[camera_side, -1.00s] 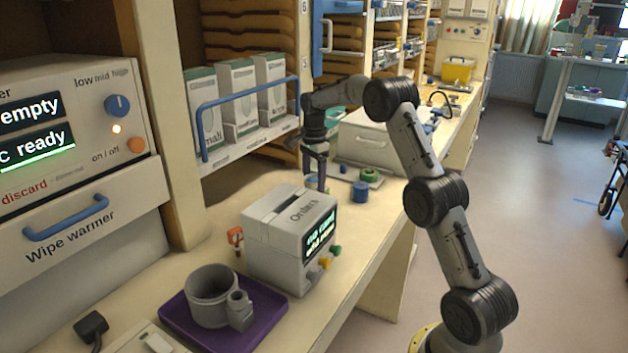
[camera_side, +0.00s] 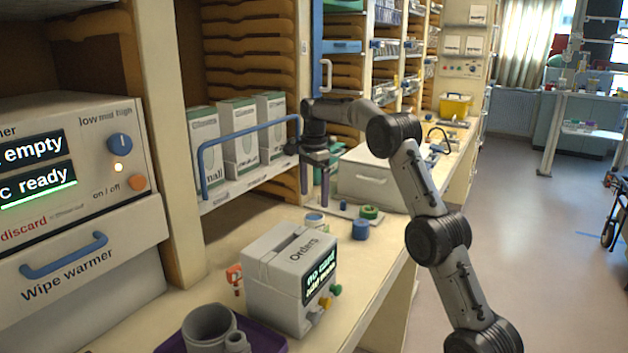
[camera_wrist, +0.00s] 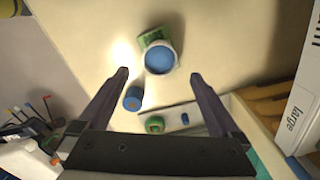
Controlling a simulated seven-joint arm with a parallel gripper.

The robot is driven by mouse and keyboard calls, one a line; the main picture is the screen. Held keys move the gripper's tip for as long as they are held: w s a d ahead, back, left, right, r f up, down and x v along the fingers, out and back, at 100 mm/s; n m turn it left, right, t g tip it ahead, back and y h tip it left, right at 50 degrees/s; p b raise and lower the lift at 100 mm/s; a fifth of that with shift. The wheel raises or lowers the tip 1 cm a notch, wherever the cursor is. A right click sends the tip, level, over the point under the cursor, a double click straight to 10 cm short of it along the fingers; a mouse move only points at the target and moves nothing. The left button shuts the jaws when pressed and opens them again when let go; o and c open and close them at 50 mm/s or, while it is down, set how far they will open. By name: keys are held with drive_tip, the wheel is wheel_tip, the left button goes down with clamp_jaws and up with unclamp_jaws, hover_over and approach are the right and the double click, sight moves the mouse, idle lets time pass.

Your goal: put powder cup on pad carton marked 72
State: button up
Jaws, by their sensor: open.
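A white-rimmed cup with blue contents (camera_wrist: 160,57), apparently the powder cup, stands on the bench in the wrist view, ahead of my fingertips. A green and white piece (camera_wrist: 152,38) shows at its far edge; I cannot tell whether it belongs to the cup. The cup is also in the side view (camera_side: 315,219), below my gripper (camera_side: 318,200). My gripper is open and empty, fingers pointing down above the bench, apart from the cup. In the wrist view my gripper (camera_wrist: 158,76) shows its two fingers spread. I cannot make out any carton marked 72.
A blue cylinder (camera_side: 360,230) and a green ring (camera_side: 369,212) are near the cup. A grey Orders box (camera_side: 272,265) stands nearer the camera, a pale case (camera_side: 375,170) behind. Glove cartons (camera_side: 240,140) stand on a shelf behind a blue rail (camera_side: 250,137).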

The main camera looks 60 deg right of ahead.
drive_tip(key=s+a+r+n+t, duration=0.1)
drive_tip(key=s+a+r+n, duration=0.45)
drive_tip(key=a+r, duration=0.55)
drive_tip(key=s+a+r+n+t, duration=0.1)
drive_tip(key=s+a+n+t, duration=0.1)
drive_tip(key=s+a+n, duration=0.4)
drive_tip(key=s+a+f+n+t, duration=0.1)
drive_tip(key=s+a+f+n, duration=0.3)
drive_tip(key=s, duration=0.5)
drive_tip(key=s+a+f+n+t, duration=0.1)
drive_tip(key=s+a+f+n, duration=0.4)
drive_tip(key=s, duration=0.5)
drive_tip(key=shift+a+f+n+t, duration=0.3)
drive_tip(key=shift+a+n, duration=0.65)
drive_tip(key=shift+a, duration=0.05)
